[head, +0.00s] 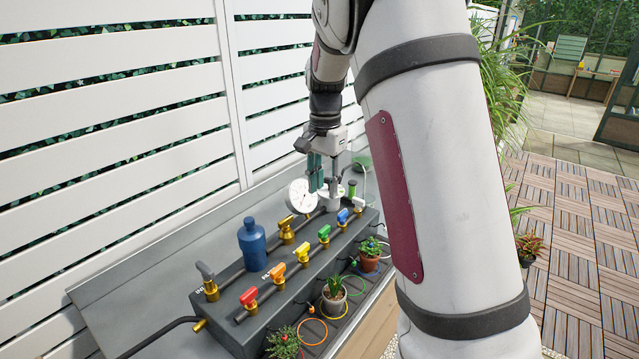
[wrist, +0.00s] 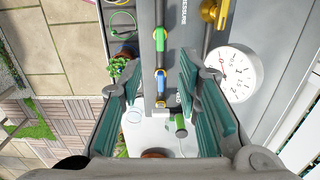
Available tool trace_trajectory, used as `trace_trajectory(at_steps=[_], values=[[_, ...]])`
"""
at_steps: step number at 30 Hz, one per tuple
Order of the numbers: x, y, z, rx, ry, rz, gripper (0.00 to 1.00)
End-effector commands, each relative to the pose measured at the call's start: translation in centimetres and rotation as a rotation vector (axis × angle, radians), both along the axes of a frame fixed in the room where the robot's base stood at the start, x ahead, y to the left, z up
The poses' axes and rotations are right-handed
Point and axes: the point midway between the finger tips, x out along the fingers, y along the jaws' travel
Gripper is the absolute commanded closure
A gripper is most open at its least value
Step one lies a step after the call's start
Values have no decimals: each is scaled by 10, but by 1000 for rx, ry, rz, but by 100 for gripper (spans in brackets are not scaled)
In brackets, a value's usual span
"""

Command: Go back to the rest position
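My gripper (head: 316,172) hangs above the far end of a dark valve box (head: 298,275), near a white round pressure gauge (head: 302,196). In the wrist view, my gripper's (wrist: 160,80) teal-padded fingers stand wide apart with nothing gripped. Between them show a blue-handled valve (wrist: 160,82) and, lower down, a green-handled part (wrist: 180,123). The gauge (wrist: 232,74) lies just right of the right finger. My arm hides part of the right side of the head view.
Red (head: 249,296), orange (head: 277,271), green (head: 324,233) and other valve handles line the box. A blue bottle (head: 252,246) stands among them. Potted plants (head: 334,294) line the front edge. A slatted white wall (head: 100,120) rises behind. Wooden decking (head: 575,240) lies right.

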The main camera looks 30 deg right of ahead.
Motion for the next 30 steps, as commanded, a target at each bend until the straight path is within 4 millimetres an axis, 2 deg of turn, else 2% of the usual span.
trace_trajectory(at_steps=[8, 13, 21, 27, 30], values=[[-2, 2, 2, 1, -4, 8, 69], [-21, 18, 27, 17, -47, 97, 69], [-90, 66, 81, 24, -166, 394, 69], [-148, 98, 103, -17, -248, 630, 69], [-178, 112, 108, -53, -285, 748, 69]])
